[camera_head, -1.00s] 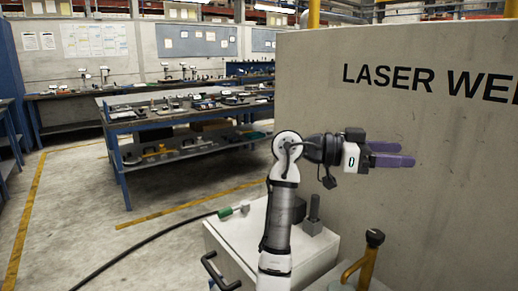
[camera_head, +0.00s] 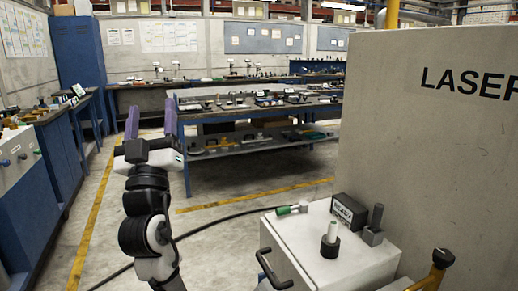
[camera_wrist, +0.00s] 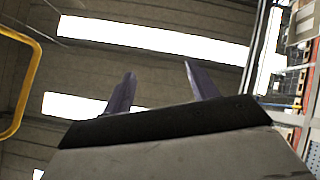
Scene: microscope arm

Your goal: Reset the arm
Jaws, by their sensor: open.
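My gripper (camera_head: 151,122) is at the left of the head view, raised above the floor. Its two purple fingers stand apart and point up and away from my body, with nothing between them. In the wrist view the gripper (camera_wrist: 159,70) is also open and empty, with the ceiling and its bright strips behind it. My arm rises from the bottom edge of the head view, with a dark wrist and a white gripper body. The gripper touches nothing.
A white cabinet (camera_head: 300,237) with a black labelled block (camera_head: 348,213) stands at lower right, before the laser-welding wall (camera_head: 420,140). A blue workbench (camera_head: 188,118) stands behind my gripper. A control desk (camera_head: 20,160) is at the left. A black cable (camera_head: 215,222) crosses the floor.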

